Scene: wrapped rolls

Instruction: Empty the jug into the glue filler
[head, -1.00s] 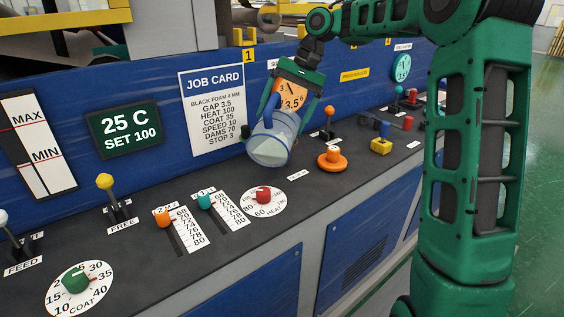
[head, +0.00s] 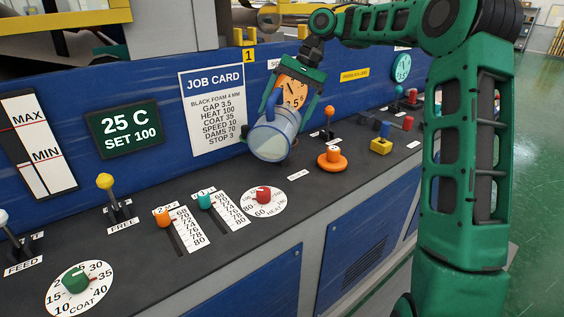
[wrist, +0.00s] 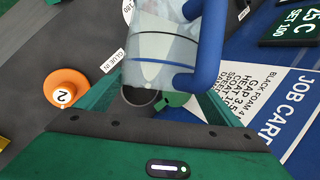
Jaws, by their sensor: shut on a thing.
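The clear jug (head: 270,137) with a blue handle is held tilted above the dark console top, in front of the blue panel. My gripper (head: 289,108) is shut on it, coming down from above. In the wrist view the jug (wrist: 165,45) fills the top middle, with its blue handle (wrist: 208,50) on the right and some pale content inside. A round dark opening with a grey rim (wrist: 140,97), likely the glue filler, shows just below the jug, beside a "GLUE IN" label (wrist: 112,62). I cannot tell whether anything is flowing out.
An orange round knob (head: 332,158) stands on the console to the right of the jug. A red dial (head: 263,195) and slider scales lie in front. A job card (head: 212,108) is on the panel to the left. Levers and a yellow block (head: 381,146) stand farther right.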

